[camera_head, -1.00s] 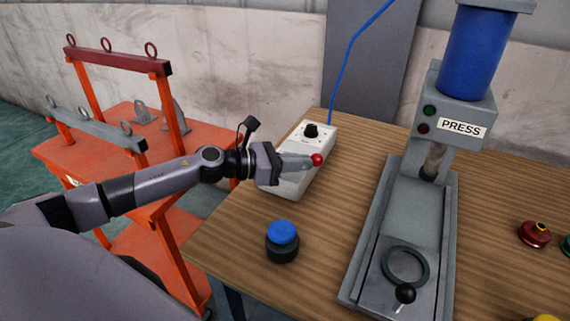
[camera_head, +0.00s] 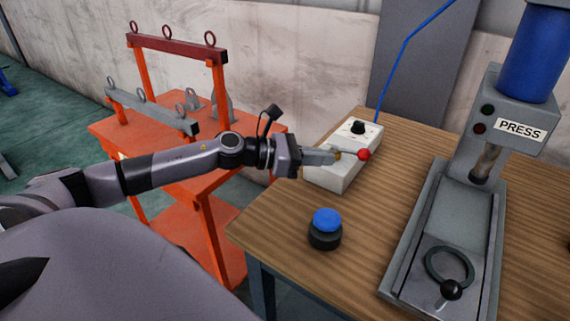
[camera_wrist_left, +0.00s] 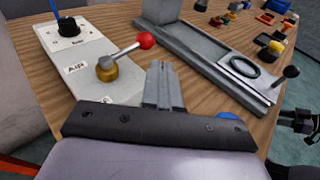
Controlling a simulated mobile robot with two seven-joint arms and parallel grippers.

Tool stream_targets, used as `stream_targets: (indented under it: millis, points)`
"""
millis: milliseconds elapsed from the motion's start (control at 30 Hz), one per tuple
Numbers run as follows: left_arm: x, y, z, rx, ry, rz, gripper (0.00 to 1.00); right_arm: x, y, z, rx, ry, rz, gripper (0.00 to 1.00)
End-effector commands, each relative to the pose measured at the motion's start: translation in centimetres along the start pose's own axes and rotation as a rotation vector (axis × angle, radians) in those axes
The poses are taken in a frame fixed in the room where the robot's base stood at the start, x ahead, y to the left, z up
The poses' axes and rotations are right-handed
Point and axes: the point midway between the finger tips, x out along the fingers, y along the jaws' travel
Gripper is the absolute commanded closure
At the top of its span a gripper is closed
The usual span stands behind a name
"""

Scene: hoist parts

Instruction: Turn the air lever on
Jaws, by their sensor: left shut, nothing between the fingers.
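The air lever (camera_wrist_left: 125,53) has a brass hub, a metal rod and a red ball end (camera_head: 365,154). It is mounted on a grey-white box (camera_head: 338,176) on the wooden table, beside a label reading AIR. In the left wrist view the rod points from the hub up and right, past the box's edge. My left gripper (camera_head: 336,157) is shut and empty, with its fingertips close to the hub on the near left side. In the wrist view the fingers (camera_wrist_left: 162,82) lie right of the hub and below the red ball; I cannot tell whether they touch.
The box also carries a black knob (camera_head: 358,127), with a blue hose (camera_head: 392,75) behind it. A blue push button (camera_head: 326,222) stands in front. A press (camera_head: 455,215) with a ring and black-knobbed handle stands to the right. An orange cart (camera_head: 150,130) is at left.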

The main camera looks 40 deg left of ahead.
Motion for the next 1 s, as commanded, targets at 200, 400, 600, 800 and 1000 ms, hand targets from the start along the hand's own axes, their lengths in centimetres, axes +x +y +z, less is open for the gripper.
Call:
stream_targets:
  millis: [200,400,600,800,1000]
  points:
    - [-2.5,-0.7,-0.3,0.001,0.004,-0.001,1.0,0.8,0.1,0.7,-0.001,0.005,0.001,0.57]
    - [-4.2,-0.9,-0.3,-0.002,0.002,0.001,1.0,1.1,0.1,1.1,-0.001,0.005,0.001,0.57]
    - [-5.5,-1.2,-0.2,-0.004,0.002,0.002,1.0,1.3,0.1,1.3,-0.001,0.005,0.001,0.57]
    - [-6.5,-1.4,-0.1,-0.004,0.001,0.002,1.0,1.4,0.1,1.5,-0.001,0.005,0.001,0.57]
    - [-7.0,-1.6,0.0,-0.001,0.0,0.001,1.0,1.5,0.1,1.6,0.0,0.005,0.001,0.57]
